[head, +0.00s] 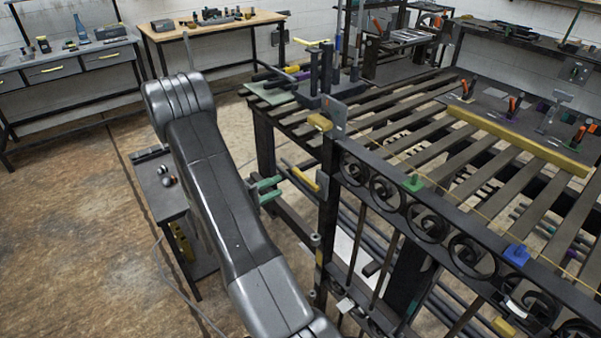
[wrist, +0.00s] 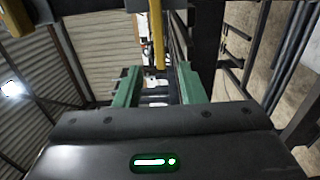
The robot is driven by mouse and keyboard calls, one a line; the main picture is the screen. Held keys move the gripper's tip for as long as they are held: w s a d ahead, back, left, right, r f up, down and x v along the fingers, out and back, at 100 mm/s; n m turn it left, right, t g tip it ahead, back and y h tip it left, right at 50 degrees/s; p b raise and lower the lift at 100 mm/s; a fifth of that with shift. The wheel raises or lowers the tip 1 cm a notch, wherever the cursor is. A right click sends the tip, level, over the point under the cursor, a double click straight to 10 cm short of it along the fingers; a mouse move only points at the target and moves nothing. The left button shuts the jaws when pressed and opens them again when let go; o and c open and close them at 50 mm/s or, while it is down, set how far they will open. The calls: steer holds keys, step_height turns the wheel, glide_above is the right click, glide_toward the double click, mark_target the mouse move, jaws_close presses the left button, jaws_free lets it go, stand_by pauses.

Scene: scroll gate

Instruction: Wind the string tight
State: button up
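A thin yellow string (head: 468,210) runs along the top of the black scroll gate (head: 437,205). A green clip (head: 413,183) and a blue clip (head: 517,254) sit along it. A yellow bar (head: 305,179) stands out at the gate's near-left end, beside the post. My gripper (head: 268,190) is just left of this bar, with its green fingers apart. In the wrist view my gripper (wrist: 155,88) is open, and a yellow bar (wrist: 157,40) shows ahead, between the fingers' lines. I cannot tell whether a finger touches it.
The slatted bench (head: 420,125) carries the gate, with a long yellow bar (head: 518,141) and clamps on it. A small dark side table (head: 160,190) stands left of my arm. Workbenches line the back wall. The floor at left is clear.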

mark_target(299, 176)
steer(key=p+x, duration=0.2)
steer(key=x, duration=0.8)
steer(key=shift+p, duration=0.3)
jaws_close()
